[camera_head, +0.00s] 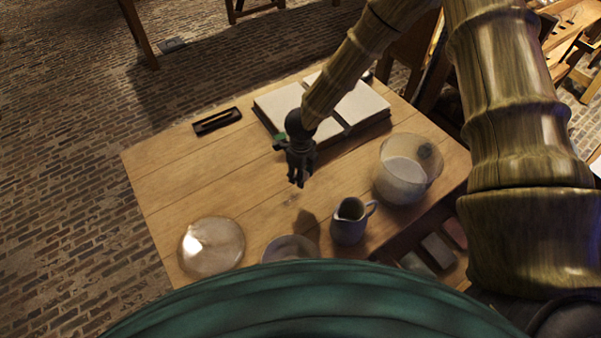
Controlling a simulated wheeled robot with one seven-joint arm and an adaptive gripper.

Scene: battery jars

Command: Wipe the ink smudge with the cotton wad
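My gripper (298,182) points down above the middle of the wooden table (190,180). Its dark fingers are small here, and I cannot tell whether they are apart or closed on something. I cannot make out a cotton wad. A round dark spot (424,152) shows on the far right side of a glass jar (402,185), right of my gripper. A faint small mark (291,198) lies on the wood just below the gripper in the picture. I cannot tell which of these is the ink smudge.
A grey pitcher (350,222) stands near the front, left of the jar. A shallow dish (290,248) is partly hidden by my body. A glass disc or lid (211,246) lies front left. A black tray (217,121) and an open book (360,106) lie at the back. The left middle is clear.

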